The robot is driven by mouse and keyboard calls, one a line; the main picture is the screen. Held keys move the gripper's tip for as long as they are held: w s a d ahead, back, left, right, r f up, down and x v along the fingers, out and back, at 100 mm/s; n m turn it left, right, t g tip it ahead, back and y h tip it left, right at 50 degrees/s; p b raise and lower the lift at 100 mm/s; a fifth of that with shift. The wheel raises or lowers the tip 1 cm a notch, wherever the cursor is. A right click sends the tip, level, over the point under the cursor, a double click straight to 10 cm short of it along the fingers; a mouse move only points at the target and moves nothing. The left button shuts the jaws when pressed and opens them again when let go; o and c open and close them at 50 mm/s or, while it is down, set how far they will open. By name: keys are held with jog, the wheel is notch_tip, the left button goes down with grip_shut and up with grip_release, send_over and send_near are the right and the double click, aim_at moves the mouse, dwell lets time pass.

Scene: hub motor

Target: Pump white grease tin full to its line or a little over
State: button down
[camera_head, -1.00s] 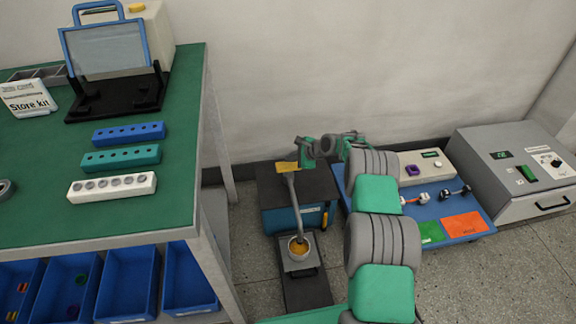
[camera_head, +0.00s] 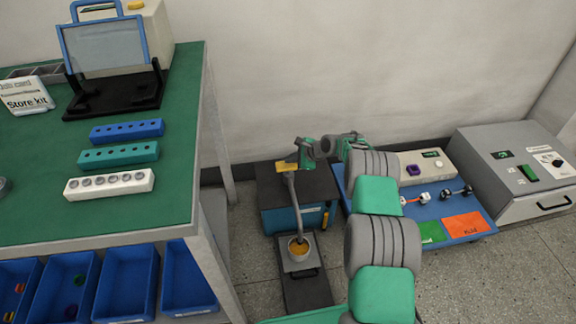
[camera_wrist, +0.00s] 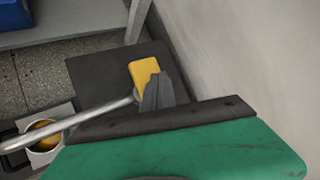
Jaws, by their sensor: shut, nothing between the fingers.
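The white tin (camera_head: 299,250) stands on a grey plate under the pump's spout, with amber grease inside; it also shows in the wrist view (camera_wrist: 44,133). Its fill line cannot be made out. The grease pump (camera_head: 292,215) has a blue body with a dark top and a curved grey spout (camera_wrist: 75,120). A yellow pump head (camera_head: 287,167) tops it, and it also shows in the wrist view (camera_wrist: 144,75). My gripper (camera_wrist: 155,92) is shut and empty, its tips right at the yellow head. Whether they touch it cannot be told.
A green-topped workbench (camera_head: 150,205) with blue bins below stands left of the pump. A blue low table (camera_head: 410,215) with green and orange mats and a grey machine (camera_head: 515,170) stand to the right. The wall is close behind the pump.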

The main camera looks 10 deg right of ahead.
aim_at(290, 165)
jog(key=shift+s+f+b, duration=0.1)
jog(key=shift+f+b, duration=1.5)
jog(key=shift+f, duration=0.1)
dwell(1.0)
jog(key=shift+r, duration=0.1)
jog(key=shift+r+p, duration=1.1)
jog(key=shift+r, duration=0.8)
jog(key=shift+r, duration=0.1)
jog(key=shift+r+p, duration=1.55)
jog(key=shift+r, duration=1)
jog(key=shift+f, duration=0.1)
